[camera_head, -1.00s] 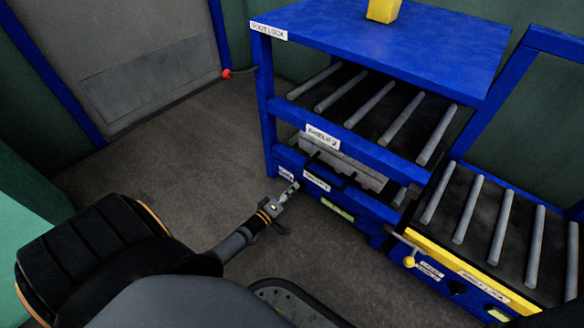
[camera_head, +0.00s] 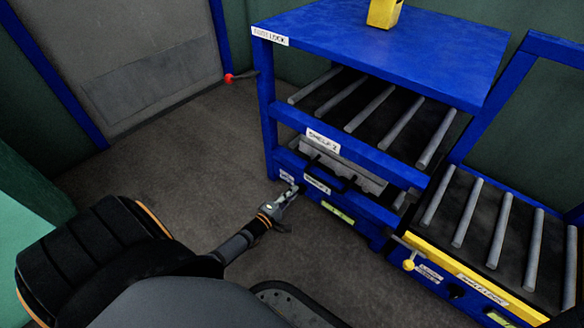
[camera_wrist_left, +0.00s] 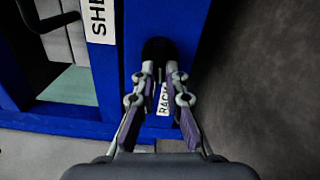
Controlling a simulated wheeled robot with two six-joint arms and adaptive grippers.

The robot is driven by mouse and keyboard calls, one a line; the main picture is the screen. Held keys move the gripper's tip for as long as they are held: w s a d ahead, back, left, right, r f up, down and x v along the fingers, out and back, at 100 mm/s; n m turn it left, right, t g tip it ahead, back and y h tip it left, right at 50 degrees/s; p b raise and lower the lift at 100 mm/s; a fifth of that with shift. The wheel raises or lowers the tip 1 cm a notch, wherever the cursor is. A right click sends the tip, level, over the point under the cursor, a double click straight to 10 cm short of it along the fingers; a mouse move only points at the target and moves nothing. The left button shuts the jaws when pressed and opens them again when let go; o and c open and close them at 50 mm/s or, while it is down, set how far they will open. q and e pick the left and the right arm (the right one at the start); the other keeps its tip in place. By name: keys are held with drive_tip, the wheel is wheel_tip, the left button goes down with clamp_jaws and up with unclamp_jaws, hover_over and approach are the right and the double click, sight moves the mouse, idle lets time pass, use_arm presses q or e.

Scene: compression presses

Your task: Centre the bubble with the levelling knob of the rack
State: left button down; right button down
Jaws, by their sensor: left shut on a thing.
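The blue rack (camera_head: 378,158) stands right of centre in the head view. A yellow-green level vial (camera_head: 338,213) is set in its lower front rail; the bubble is too small to place. My left gripper (camera_head: 296,189) reaches the rail's left end, left of the vial. In the wrist view a black round knob (camera_wrist_left: 158,48) sits at the fingertips of my left gripper (camera_wrist_left: 158,74), which are shut on it. A label (camera_wrist_left: 164,100) reading "RAC..." shows between the fingers, partly covered. My right gripper is in neither view.
The rack has roller shelves and a yellow object (camera_head: 384,12) on top. A roller unit with a yellow front rail (camera_head: 465,275) stands at right, with a yellow-ended lever (camera_head: 409,265). Bare floor (camera_head: 150,175) lies left of the rack.

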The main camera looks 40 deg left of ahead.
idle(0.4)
use_arm(q)
drive_tip(key=c, duration=1.4)
unclamp_jaws()
drive_tip(key=s, duration=1.2)
drive_tip(key=shift+a, duration=0.45)
